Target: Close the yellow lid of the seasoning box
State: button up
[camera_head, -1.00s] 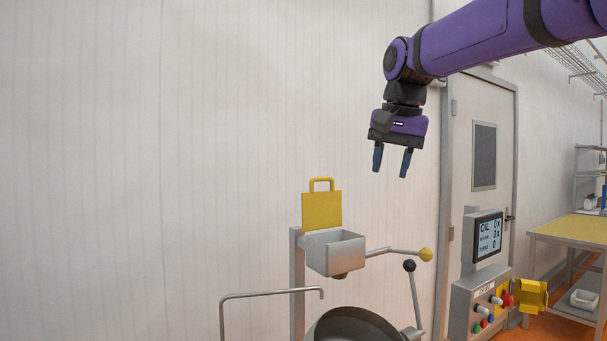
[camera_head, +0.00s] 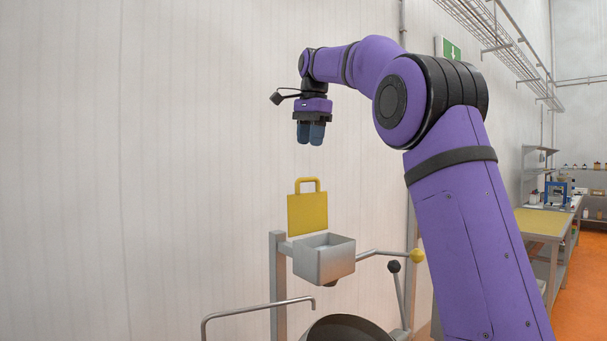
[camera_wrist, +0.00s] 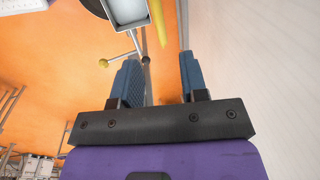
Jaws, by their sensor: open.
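The yellow lid (camera_head: 307,214) of the seasoning box stands upright at the back edge of the grey box (camera_head: 325,262), with its handle loop on top. The box is open at the top and looks empty. In the wrist view the lid shows edge-on as a yellow strip (camera_wrist: 158,18) beside the box (camera_wrist: 127,14). My gripper (camera_head: 310,142) hangs fingers down, above the lid and apart from it. In the wrist view its two blue fingers (camera_wrist: 160,80) are spread with nothing between them.
A rod with a yellow ball (camera_head: 417,255) and a lever with a black ball (camera_head: 394,266) stand right of the box. A round pan (camera_head: 345,328) and a bent metal pipe (camera_head: 255,309) are below. A plain wall is behind; the space left of the box is clear.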

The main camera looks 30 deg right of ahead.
jog(key=f, duration=0.6)
jog(key=w+f, duration=0.1)
jog(key=f, duration=0.2)
jog(key=shift+a+f, duration=0.15)
grip_shut()
